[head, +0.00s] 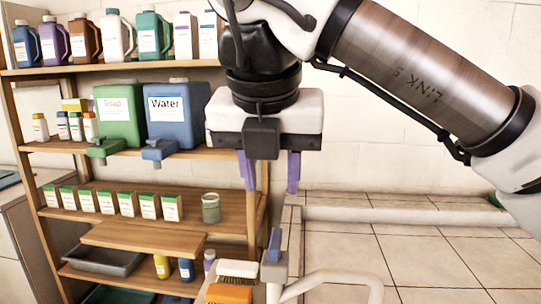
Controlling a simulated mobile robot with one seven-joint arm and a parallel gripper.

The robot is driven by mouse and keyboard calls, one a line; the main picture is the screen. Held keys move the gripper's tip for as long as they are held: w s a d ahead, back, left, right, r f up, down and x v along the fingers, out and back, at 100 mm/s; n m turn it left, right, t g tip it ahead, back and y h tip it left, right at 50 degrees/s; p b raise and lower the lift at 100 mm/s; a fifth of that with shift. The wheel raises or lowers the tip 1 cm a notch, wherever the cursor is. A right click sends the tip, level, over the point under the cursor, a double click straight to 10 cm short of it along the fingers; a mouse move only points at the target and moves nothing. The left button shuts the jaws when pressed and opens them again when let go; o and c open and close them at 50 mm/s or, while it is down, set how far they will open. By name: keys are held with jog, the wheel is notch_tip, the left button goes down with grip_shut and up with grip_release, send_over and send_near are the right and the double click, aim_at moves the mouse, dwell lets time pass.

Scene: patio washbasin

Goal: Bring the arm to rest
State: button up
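My gripper (270,180) hangs pointing down in the head view, in front of the right end of the wooden shelf (228,150). Its two purple fingers are spread apart with nothing visible between them. The arm comes in from the upper right, bent at the wrist above the gripper. The gripper covers part of the shelf's right side and the wall behind. Below it stands a grey tap with a blue lever (274,246), apart from the fingertips.
The shelf holds several jugs (117,36), a green soap dispenser (120,115), a blue water dispenser (177,116), small boxes (150,205) and a glass jar (211,208). Brushes (230,291) lie beside the tap. Tiled floor (430,265) at the right is clear.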

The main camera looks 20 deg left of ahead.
jog(key=shift+s+r, duration=0.25)
jog(key=shift+r, duration=0.35)
